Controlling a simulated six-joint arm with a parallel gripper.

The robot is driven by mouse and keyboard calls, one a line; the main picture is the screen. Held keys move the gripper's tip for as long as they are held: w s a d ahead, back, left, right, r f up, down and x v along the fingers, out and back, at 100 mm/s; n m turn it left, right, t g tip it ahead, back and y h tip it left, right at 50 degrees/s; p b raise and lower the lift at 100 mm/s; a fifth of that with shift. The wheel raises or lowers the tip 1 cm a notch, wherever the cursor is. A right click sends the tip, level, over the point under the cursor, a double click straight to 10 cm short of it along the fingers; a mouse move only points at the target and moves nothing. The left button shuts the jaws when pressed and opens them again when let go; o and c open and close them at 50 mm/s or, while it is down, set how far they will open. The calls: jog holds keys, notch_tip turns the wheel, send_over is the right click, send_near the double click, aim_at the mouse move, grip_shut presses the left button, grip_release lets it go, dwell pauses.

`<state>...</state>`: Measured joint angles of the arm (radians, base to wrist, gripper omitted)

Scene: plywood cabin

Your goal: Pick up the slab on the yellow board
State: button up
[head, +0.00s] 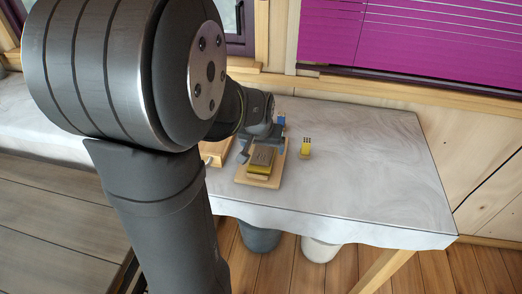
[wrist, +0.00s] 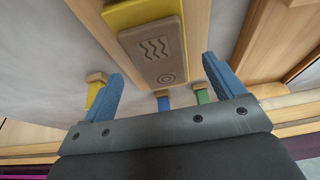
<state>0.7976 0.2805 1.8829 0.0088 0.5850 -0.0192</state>
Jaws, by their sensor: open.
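The brown slab (wrist: 160,48), marked with wavy lines and a ringed circle, lies flat on the yellow board (wrist: 130,13). In the head view the slab (head: 263,156) and the yellow board (head: 258,172) sit on a larger pale wooden board (head: 262,183). My gripper (wrist: 162,67) is open and empty, its blue fingers spread on either side of the slab's near end in the wrist view. In the head view my gripper (head: 263,151) is over the slab, and my arm hides part of the area. I cannot tell the exact height gap.
A yellow-and-wood block (head: 305,148) with dark dots stands right of the board. Blue (wrist: 163,102) and green (wrist: 202,96) pieces stand near the slab's end. A wooden box (head: 214,152) is close on the left. The cloth-covered table (head: 370,165) is clear at right.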

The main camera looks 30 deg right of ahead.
aim_at(263, 152)
jog(key=shift+x, duration=1.35)
jog(key=c, duration=1.3)
jog(key=shift+r, duration=0.15)
